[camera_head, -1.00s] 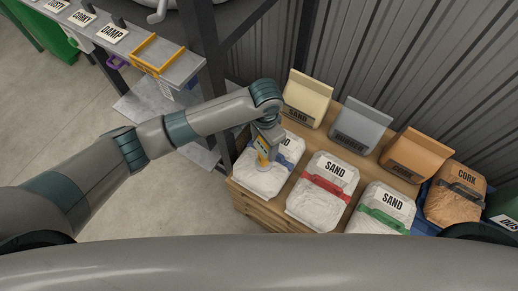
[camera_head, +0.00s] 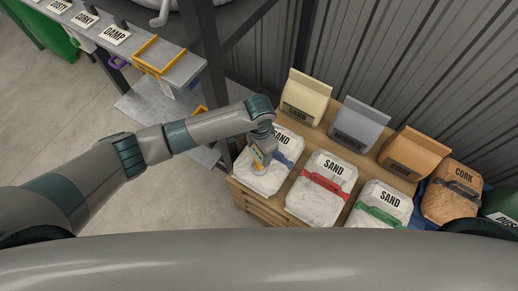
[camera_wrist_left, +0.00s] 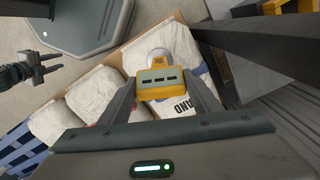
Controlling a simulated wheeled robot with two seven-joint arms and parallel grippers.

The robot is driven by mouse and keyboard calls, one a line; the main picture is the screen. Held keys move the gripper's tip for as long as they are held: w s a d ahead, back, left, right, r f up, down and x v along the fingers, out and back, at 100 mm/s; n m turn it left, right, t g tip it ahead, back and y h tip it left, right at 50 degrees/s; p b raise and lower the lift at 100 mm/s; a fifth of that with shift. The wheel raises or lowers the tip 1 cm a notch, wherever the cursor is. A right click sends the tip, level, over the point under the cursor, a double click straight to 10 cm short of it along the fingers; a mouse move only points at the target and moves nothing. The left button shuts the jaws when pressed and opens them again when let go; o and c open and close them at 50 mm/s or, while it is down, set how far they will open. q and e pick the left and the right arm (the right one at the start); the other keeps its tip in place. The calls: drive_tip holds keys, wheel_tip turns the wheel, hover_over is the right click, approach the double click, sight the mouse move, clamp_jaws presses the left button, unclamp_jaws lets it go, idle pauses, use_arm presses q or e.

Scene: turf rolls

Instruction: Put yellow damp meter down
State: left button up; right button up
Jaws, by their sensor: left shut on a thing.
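The yellow damp meter (camera_head: 257,168) is held in my left gripper (camera_head: 259,155), over the white sand bag (camera_head: 262,183) with the blue band at the left end of the row. In the left wrist view the meter (camera_wrist_left: 165,82) sits between both fingers, its grey face with dark slots showing. A pale round part of it lies against or just over the bag; I cannot tell if it touches. My right gripper (camera_wrist_left: 48,66) shows at the left of the wrist view, empty, its fingers apart; the head view does not show it.
More sand bags with red (camera_head: 322,184) and green (camera_head: 378,215) bands stand to the right on a wooden crate. Paper bags stand behind them. A shelf with a DAMP label (camera_head: 115,36) and a yellow frame (camera_head: 158,57) lies upper left, beside a dark post (camera_head: 207,45).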

use_arm(q)
drive_tip(key=shift+f, duration=0.1)
drive_tip(key=o, duration=1.7)
drive_tip(key=shift+c, duration=0.2)
drive_tip(key=shift+r, duration=0.3)
wheel_tip(320, 180, up, 9)
drive_tip(key=p, duration=0.9)
drive_tip(key=shift+p, duration=0.4)
drive_tip(key=shift+r, duration=1.3)
